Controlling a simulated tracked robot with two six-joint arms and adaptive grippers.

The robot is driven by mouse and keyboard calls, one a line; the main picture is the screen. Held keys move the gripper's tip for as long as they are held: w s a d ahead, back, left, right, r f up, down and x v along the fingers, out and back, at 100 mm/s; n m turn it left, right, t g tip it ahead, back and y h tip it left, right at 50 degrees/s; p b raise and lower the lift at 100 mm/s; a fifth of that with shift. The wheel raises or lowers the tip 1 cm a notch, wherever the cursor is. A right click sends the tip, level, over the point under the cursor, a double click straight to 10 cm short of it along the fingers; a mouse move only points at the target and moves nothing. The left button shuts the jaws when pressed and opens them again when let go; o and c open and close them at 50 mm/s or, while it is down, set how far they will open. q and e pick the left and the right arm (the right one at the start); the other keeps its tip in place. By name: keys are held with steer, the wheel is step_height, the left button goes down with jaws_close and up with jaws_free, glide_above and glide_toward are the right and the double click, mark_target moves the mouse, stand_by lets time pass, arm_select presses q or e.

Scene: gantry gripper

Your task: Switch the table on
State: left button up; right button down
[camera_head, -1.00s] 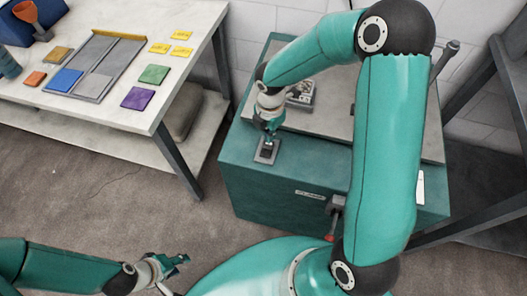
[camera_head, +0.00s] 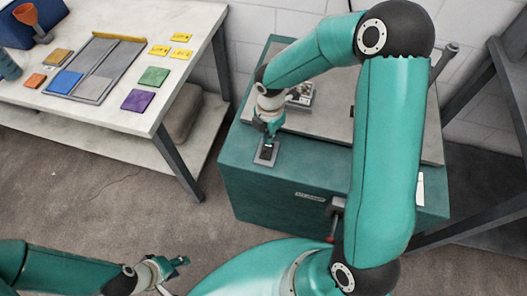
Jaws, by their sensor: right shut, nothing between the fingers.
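The table is a teal cabinet (camera_head: 262,188) with a grey top plate (camera_head: 325,121). A small switch (camera_head: 266,153) with a grey surround and a dark middle sits on its front left top. My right gripper (camera_head: 268,138) points down right at the switch, with its fingers shut and nothing between them. The fingertips hide part of the switch; I cannot tell whether they touch it. My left gripper (camera_head: 180,268) is low at the left, over the floor and away from the cabinet; its jaws look parted.
A white workbench (camera_head: 130,118) at the left holds a grey tray (camera_head: 112,75), coloured tiles and an orange funnel (camera_head: 28,16). A small device (camera_head: 300,95) lies on the cabinet top behind my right gripper. A dark frame (camera_head: 490,110) stands at the right.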

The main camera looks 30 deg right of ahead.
steer(key=shift+f+b, duration=1)
steer(key=shift+f, duration=0.25)
stand_by(0.8)
step_height(320, 180, up, 7)
steer(key=p, duration=0.6)
steer(key=shift+r, duration=0.1)
stand_by(0.4)
